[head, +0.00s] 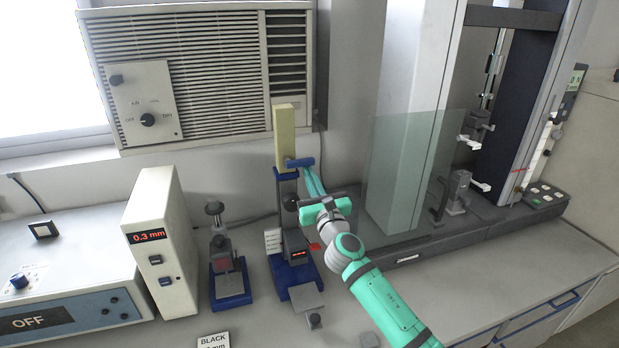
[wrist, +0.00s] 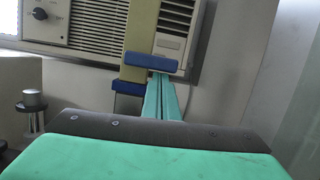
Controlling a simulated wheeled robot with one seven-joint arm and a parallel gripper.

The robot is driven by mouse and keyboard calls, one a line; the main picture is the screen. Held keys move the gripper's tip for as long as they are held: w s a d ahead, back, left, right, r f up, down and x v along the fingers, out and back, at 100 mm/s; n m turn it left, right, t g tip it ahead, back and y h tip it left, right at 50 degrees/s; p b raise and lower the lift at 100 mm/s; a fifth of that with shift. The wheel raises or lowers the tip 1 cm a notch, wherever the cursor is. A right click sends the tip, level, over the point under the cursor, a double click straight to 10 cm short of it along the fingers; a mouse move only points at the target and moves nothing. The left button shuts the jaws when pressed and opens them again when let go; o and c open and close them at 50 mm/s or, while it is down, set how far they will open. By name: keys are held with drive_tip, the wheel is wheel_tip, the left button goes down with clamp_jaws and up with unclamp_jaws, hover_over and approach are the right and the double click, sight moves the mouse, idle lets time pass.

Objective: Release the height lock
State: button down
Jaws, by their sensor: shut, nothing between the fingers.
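A blue lever (head: 300,162), seemingly the height lock, sticks out to the right where the yellow post meets the blue column. In the wrist view the lever (wrist: 140,60) lies across the yellow post (wrist: 141,28), roughly level. My gripper (head: 309,172) is shut and empty. Its teal fingers (wrist: 165,100) reach up to the lever's right part, and their tips are hidden by it or just below it. I cannot tell whether they touch.
A smaller blue-based stand (head: 228,265) and a white box reading 0.3 mm (head: 160,240) stand to the left. A clear panel (head: 400,175) and a tall testing machine (head: 510,120) stand to the right. A wall air unit (head: 200,75) is behind.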

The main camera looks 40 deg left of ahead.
drive_tip(key=s+d+f, duration=0.5)
drive_tip(key=d+f, duration=0.1)
drive_tip(key=d, duration=0.2)
drive_tip(key=shift+d+f, duration=0.15)
drive_tip(key=shift+f, duration=0.05)
idle(0.4)
drive_tip(key=shift+s, duration=0.1)
idle(0.3)
